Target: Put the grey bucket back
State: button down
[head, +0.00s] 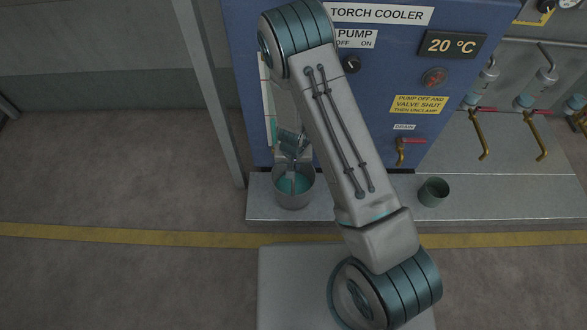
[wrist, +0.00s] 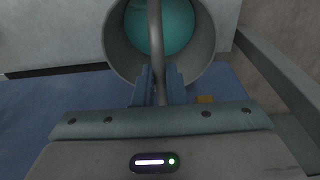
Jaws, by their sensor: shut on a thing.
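The grey bucket (head: 294,199) is in the head view at the left end of the grey ledge, upright, with teal liquid inside. I cannot tell whether it rests on the ledge or hangs just above it. My gripper (head: 291,160) is directly over the bucket, partly behind my arm. In the wrist view my gripper (wrist: 160,80) is shut on the bucket's thin handle, which runs between the fingers. The bucket (wrist: 121,52) shows past the fingertips there, with its teal liquid in its opening.
A blue torch cooler (head: 405,75) stands behind, with a red-handled drain valve (head: 408,145). A small dark green cup (head: 433,192) stands on the ledge (head: 500,205) to the right. More brass taps (head: 480,135) are further right. Floor at left is clear.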

jog(key=shift+f, duration=0.7)
jog(key=c, duration=1.5)
grip_release()
